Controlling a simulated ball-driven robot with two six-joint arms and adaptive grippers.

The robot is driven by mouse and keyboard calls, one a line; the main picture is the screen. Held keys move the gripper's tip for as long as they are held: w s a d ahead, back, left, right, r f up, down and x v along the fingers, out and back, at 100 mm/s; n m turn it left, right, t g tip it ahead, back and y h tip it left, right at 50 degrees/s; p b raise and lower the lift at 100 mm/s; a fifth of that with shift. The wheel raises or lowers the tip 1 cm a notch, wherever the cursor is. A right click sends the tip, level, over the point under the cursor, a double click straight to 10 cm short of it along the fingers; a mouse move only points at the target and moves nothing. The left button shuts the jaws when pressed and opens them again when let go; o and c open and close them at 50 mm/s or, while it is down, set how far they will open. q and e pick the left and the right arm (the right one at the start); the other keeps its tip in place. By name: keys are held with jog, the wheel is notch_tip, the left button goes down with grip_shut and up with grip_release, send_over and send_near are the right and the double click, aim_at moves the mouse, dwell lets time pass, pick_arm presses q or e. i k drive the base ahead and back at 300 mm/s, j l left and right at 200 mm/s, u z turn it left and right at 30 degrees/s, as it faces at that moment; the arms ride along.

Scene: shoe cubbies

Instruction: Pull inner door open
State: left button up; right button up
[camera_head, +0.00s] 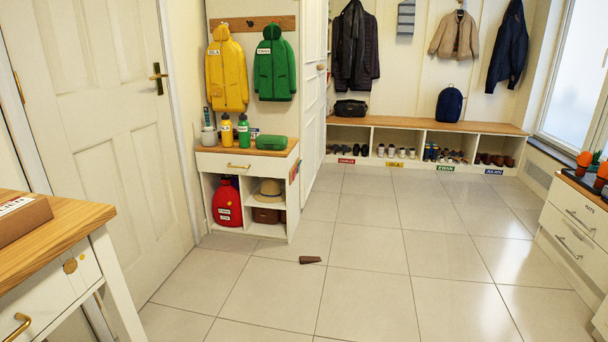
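A white panelled door (112,130) stands at the left, with a dark and brass lever handle (158,78) near its right edge. The door looks shut against its white frame (178,120). A brass hinge (18,87) shows at its left edge. Neither of my grippers is in view.
A wood-topped table (60,245) with a box (18,217) stands at the front left, close to the door. A small cubby unit (293,195) stands right of the door. A brown wedge (310,260) lies on the tiled floor (370,295), which is otherwise mostly clear.

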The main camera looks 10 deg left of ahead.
aim_at(103, 131)
jog(key=i+u, duration=0.15)
jog(key=i, duration=0.35)
jog(key=i+l+u, duration=0.15)
jog(key=i, duration=0.4)
jog(key=i+l+u, duration=0.15)
jog(key=i, duration=0.35)
jog(key=i+l+u, duration=0.15)
jog(key=i, duration=0.35)
